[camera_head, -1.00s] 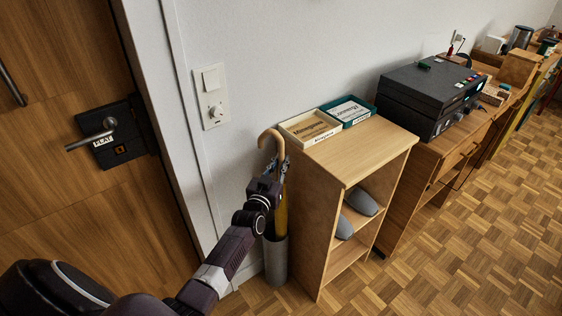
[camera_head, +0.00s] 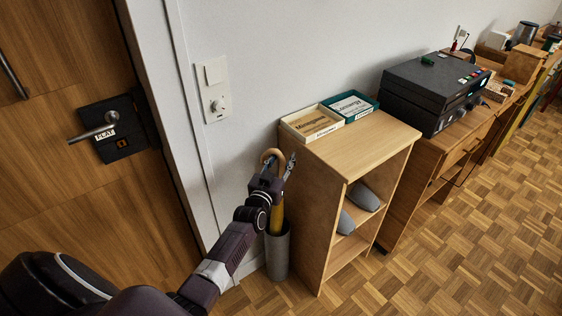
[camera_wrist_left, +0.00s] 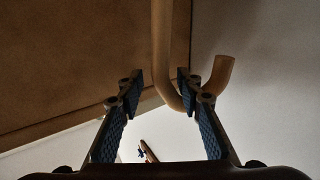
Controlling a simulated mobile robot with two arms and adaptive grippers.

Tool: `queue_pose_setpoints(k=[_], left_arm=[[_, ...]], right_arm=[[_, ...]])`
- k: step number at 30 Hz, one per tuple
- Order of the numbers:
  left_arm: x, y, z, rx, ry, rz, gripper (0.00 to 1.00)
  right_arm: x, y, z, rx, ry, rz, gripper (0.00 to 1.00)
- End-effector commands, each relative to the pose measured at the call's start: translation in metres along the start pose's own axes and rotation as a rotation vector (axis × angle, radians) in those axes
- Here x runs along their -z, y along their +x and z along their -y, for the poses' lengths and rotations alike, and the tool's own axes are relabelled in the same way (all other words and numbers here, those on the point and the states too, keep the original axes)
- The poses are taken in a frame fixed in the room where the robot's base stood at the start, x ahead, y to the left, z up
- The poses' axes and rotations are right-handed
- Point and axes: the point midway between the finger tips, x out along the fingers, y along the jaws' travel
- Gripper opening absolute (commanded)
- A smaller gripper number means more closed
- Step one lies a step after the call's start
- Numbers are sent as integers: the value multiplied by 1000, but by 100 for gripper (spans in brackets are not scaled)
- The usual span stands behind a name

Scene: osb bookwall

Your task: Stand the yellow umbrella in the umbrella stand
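The yellow umbrella (camera_head: 277,217) stands in the grey cylindrical umbrella stand (camera_head: 278,258), its lower part hidden inside. Its tan hooked handle (camera_head: 271,154) is up, partly behind my left gripper (camera_head: 279,166). In the left wrist view the hook (camera_wrist_left: 222,76) shows just beyond the fingertips, and the straight part of the handle passes in line with the gap between them. The fingers of my left gripper (camera_wrist_left: 160,88) are spread, with no contact on the handle visible. My right gripper is not in view.
A wooden shelf (camera_head: 350,155) stands close right of the stand, with two boxes on top and grey slippers inside. A door (camera_head: 60,180) and white wall are left and behind. A dark machine (camera_head: 435,90) sits on a desk farther right. Parquet floor in front is clear.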

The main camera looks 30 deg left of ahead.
Motion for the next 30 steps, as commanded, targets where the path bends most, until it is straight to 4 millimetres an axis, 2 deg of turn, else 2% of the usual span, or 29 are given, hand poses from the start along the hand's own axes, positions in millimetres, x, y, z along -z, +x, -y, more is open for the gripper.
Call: queue_pose_setpoints(k=[5, 15, 21, 30], left_arm=[[2, -13, 0, 1, 0, -6, 33], [2, -76, 0, 1, 0, -6, 33], [3, -105, 1, 1, 1, -8, 33], [3, -118, 0, 1, 1, -9, 33]], right_arm=[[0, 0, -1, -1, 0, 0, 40], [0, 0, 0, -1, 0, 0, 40], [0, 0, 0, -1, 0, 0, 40], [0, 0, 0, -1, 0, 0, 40]])
